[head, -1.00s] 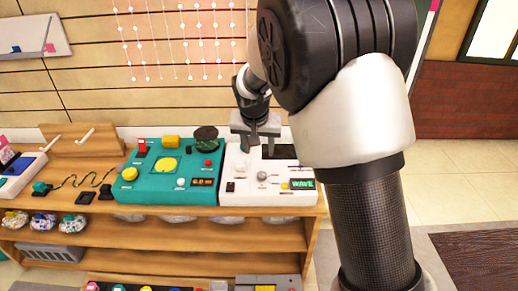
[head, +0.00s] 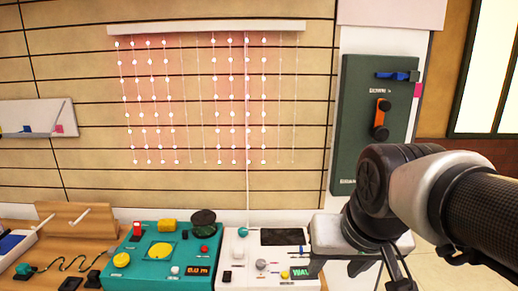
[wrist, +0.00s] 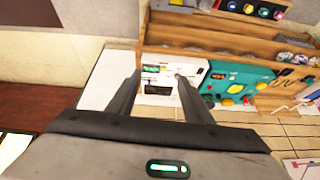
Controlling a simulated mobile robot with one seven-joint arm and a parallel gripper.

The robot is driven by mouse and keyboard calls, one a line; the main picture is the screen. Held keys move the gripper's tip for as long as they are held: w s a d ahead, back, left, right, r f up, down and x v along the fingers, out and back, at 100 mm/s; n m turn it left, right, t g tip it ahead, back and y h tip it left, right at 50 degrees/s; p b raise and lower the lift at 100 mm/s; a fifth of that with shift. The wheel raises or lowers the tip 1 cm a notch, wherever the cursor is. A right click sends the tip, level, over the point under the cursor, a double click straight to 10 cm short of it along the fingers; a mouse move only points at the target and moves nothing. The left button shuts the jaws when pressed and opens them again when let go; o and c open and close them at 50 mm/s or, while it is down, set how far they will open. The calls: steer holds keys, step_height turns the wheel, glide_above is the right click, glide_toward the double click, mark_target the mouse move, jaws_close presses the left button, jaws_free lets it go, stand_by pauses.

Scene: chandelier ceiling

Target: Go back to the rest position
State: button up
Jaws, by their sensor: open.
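My gripper (wrist: 158,77) is open and empty in the wrist view, its two dark fingers spread apart. In the head view my arm is folded at the lower right, and the hand hangs beside the right end of the white panel (head: 235,272). The white panel has a dark screen, knobs and a small green-lit display, and also shows between the fingers in the wrist view (wrist: 190,68). The gripper appears clear of the panel.
A teal control panel (head: 140,255) stands left of the white one on a wooden shelf unit (wrist: 215,38). Strings of lit beads (head: 190,100) hang on the wall above. A dark green board (head: 362,105) with an orange-and-black handle is on the wall at right.

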steer(key=s+d, duration=0.1)
steer(key=s, duration=0.5)
step_height(320, 180, up, 21)
steer(key=p, duration=2.2)
steer(key=shift+w+r, duration=0.2)
steer(key=shift+w, duration=0.2)
steer(key=shift+d, duration=0.1)
steer(key=shift+d, duration=0.2)
